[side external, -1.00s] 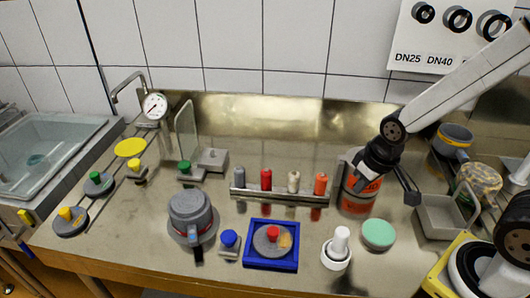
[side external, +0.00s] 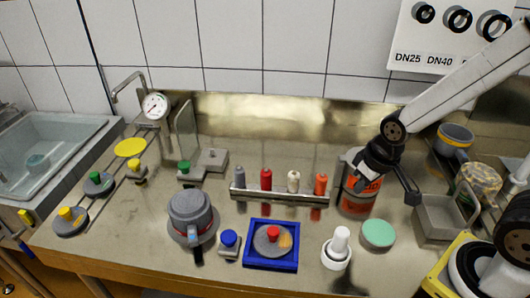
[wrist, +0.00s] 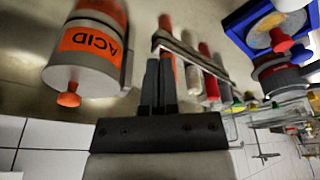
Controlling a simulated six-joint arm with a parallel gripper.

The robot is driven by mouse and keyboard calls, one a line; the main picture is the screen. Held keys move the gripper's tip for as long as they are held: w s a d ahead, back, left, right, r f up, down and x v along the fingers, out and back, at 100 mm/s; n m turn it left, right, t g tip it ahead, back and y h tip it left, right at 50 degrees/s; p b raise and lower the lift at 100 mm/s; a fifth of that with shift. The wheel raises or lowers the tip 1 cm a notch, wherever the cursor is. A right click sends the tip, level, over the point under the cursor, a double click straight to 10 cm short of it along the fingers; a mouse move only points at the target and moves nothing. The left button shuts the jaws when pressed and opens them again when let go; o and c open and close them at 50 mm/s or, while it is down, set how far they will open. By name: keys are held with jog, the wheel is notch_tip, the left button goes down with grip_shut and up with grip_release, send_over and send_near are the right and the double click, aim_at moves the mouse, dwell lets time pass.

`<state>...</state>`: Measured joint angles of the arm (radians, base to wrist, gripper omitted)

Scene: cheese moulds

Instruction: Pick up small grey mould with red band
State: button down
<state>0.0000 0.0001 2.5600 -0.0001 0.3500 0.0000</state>
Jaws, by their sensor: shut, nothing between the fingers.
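A grey mould (side external: 191,208) with a lidded top and a small patch of red low on its front stands left of centre on the bench. It looks like the one with the red band, but the band is mostly hidden in the side view. A grey body with red (wrist: 282,72) shows at the right of the wrist view, partly cut off by the picture's edge. My gripper (wrist: 160,62) is shut and empty. In the side view it hangs in front of the orange-labelled ACID bottle (side external: 358,200), well to the right of the mould and apart from it.
A rail (side external: 280,195) with several coloured bottles stands between my gripper and the mould. A blue tray (side external: 270,264) holding a red-knobbed disc, a blue-knobbed block (side external: 229,243) and a white piece (side external: 337,250) lie in front. A grey bin (side external: 440,217) is at right.

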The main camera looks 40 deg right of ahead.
jog(key=shift+c, duration=1.8)
grip_release()
jog(key=m+g, duration=0.3)
jog(key=m, duration=0.2)
send_over(193, 228)
jog(key=shift+f, duration=1.9)
jog(key=shift+f, duration=0.1)
